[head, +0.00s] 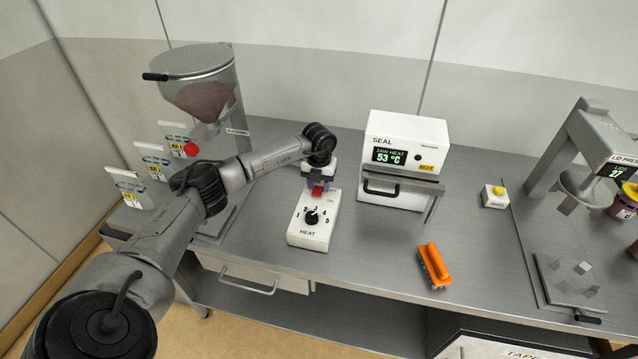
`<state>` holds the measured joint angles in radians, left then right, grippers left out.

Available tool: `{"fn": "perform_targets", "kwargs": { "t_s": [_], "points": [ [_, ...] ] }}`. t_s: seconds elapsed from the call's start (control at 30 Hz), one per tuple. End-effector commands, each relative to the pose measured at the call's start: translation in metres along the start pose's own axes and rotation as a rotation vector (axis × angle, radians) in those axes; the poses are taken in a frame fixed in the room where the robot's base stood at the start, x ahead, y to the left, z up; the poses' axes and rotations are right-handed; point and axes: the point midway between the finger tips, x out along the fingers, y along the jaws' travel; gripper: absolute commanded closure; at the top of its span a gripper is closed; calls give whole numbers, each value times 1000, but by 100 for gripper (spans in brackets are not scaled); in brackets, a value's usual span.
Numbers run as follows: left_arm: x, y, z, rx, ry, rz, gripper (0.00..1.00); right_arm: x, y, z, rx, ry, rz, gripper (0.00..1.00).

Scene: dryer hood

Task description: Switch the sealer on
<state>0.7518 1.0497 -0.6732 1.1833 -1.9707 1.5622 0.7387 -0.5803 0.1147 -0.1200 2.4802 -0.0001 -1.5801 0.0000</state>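The sealer (405,140) is a white box marked SEAL at the back middle of the bench. Its green display reads JAW HEAT 53 °C, with a small yellow label beside it. To its left lies a white control box (308,238) with a black HEAT knob (312,217) numbered 1 to 5; the pointer seems near 3. A red switch (318,190) sits at the box's far end. My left gripper (320,183) points down right at the red switch and partly hides it. Contact and the finger gap are too small to tell. My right gripper is out of view.
A hopper (203,90) and several labelled white cards stand at the left, behind my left arm. An orange-handled tool (434,265) lies front right of the sealer. A yellow-button box (495,196) and the lid press (590,150) stand at the right.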

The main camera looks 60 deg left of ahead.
Motion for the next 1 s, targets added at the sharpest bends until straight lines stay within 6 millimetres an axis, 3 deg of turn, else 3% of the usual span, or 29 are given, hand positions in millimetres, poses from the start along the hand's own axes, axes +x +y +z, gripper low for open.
{"fn": "perform_targets", "kwargs": {
  "t_s": [0.33,0.63,1.0],
  "points": [
    [0,0,0,0,0,0,94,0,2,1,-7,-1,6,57],
    [-4,2,-5,3,-153,6,94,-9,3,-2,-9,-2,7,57],
    [-5,0,-10,0,-361,0,94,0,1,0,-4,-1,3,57]
  ]
}}
